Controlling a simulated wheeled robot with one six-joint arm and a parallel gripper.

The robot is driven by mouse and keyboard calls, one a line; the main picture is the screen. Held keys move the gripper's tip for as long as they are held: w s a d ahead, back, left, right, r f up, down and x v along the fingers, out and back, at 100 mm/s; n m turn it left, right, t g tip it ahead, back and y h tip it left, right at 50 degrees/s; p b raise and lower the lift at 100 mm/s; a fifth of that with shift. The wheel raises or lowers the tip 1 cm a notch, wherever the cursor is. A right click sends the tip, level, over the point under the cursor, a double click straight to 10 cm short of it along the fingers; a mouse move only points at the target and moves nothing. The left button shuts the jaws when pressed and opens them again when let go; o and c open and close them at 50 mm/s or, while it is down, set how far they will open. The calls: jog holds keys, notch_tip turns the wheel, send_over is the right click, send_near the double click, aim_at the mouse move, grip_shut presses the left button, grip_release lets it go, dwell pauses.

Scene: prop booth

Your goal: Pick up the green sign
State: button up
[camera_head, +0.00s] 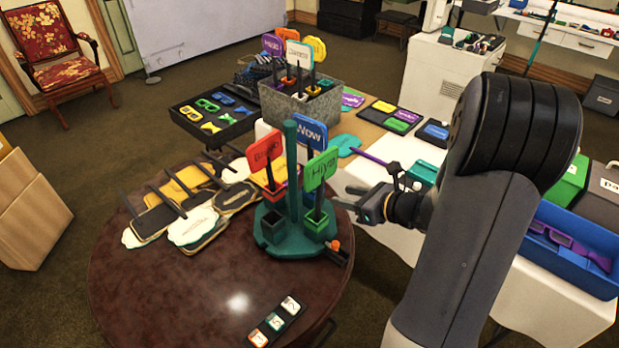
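The green sign (320,170) reads "Hiya" and stands upright in the teal sign stand (293,196) on the round dark table, with its lower end in a small square cup on the stand's right side. A blue sign (309,133) and a red sign (264,151) stand in the same holder. My gripper (352,198) is just right of the green sign and a little lower, pointing left toward the stand. Its two dark fingers look parted with nothing between them. Its exact distance from the sign is hard to judge.
Flat signs with dark handles (190,225) lie on the left of the round table (165,290). The table's front is mostly clear.

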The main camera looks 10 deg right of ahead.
aim_at(320, 190)
jog(key=p+x, duration=0.1)
jog(key=x, duration=0.8)
jog(key=shift+a, duration=0.2)
jog(key=shift+c, duration=0.6)
grip_shut()
